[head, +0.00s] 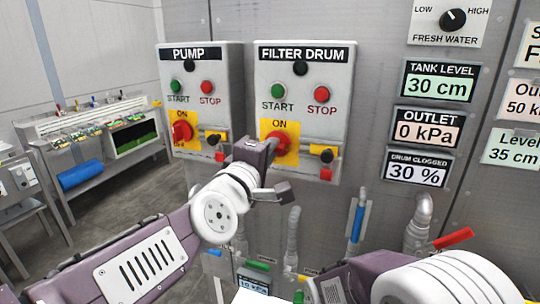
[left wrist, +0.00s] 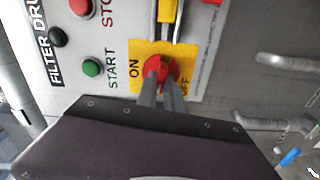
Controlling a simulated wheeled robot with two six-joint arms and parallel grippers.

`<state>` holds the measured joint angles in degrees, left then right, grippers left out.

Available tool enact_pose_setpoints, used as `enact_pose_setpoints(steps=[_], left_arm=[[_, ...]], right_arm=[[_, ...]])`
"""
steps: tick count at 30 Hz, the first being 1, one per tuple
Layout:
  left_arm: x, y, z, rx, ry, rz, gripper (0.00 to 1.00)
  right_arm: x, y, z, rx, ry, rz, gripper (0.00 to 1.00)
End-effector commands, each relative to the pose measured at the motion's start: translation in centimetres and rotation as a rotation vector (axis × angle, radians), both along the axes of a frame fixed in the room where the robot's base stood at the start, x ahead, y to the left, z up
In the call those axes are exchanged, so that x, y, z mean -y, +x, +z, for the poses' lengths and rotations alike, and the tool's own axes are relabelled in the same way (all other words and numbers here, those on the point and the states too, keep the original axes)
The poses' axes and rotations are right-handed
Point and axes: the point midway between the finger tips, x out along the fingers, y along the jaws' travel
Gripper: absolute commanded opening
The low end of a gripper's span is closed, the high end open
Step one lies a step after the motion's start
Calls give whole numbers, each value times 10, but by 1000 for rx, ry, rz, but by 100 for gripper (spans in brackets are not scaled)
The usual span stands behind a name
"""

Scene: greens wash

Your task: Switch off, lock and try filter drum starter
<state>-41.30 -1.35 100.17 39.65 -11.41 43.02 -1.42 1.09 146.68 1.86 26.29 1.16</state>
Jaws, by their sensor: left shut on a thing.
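The filter drum starter (head: 340,85) is a grey box on the wall with a green START button (head: 278,90) and a red STOP button (head: 321,94). Below them is a red rotary handle (head: 288,138) on a yellow plate marked ON at the top. My left gripper (left wrist: 162,88) is shut on this handle, its fingers close together on it in the left wrist view. The fingers partly hide the handle, so I cannot tell its exact setting. A yellow and black fitting (head: 322,152) and a small red block (head: 326,174) are right of the handle. My right gripper is out of view.
The similar pump starter (head: 235,60) is close on the left. Displays, including a tank level display (head: 440,82), are on the right. Pipes and a red-handled valve (head: 453,239) are lower down. A bench (head: 75,165) stands at far left, with open floor before it.

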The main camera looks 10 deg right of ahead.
Motion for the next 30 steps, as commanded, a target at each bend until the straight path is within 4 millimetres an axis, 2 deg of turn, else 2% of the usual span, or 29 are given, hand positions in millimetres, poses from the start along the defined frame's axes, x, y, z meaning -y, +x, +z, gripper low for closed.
enact_pose_setpoints(steps=[10,27,28,30], left_arm=[[0,0,-2,-75,-106,-1,0],[0,0,-2,-89,-127,-1,0],[0,0,-2,-89,-127,-1,20],[0,0,-2,-89,-127,-1,33]], right_arm=[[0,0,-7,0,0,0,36],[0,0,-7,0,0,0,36],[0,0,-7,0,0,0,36],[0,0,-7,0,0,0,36]])
